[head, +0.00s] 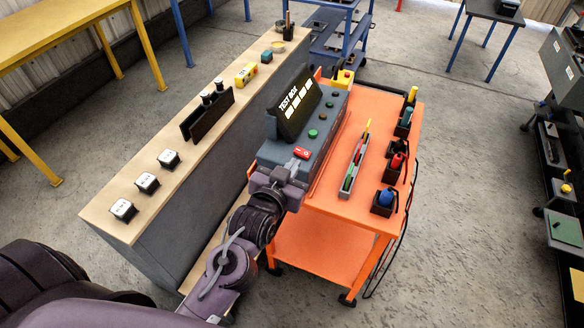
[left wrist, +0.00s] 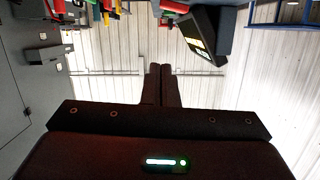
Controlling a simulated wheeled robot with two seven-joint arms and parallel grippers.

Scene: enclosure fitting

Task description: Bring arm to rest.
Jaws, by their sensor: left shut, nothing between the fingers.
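My left gripper (head: 297,162) is at the near end of the grey test box (head: 262,158), beside a red switch (head: 303,153) on its top. I cannot tell from the head view whether it touches the box. In the left wrist view the two dark fingers of this gripper (left wrist: 161,68) are together with nothing between them. Its arm comes up from the bottom of the head view. My right gripper does not show in either view.
An orange cart (head: 380,140) carries the test box and several small holders with coloured handles. A long wooden-topped bench (head: 140,190) with sockets and a dark rack (head: 207,115) stands to the left. Open concrete floor (head: 480,200) lies right of the cart.

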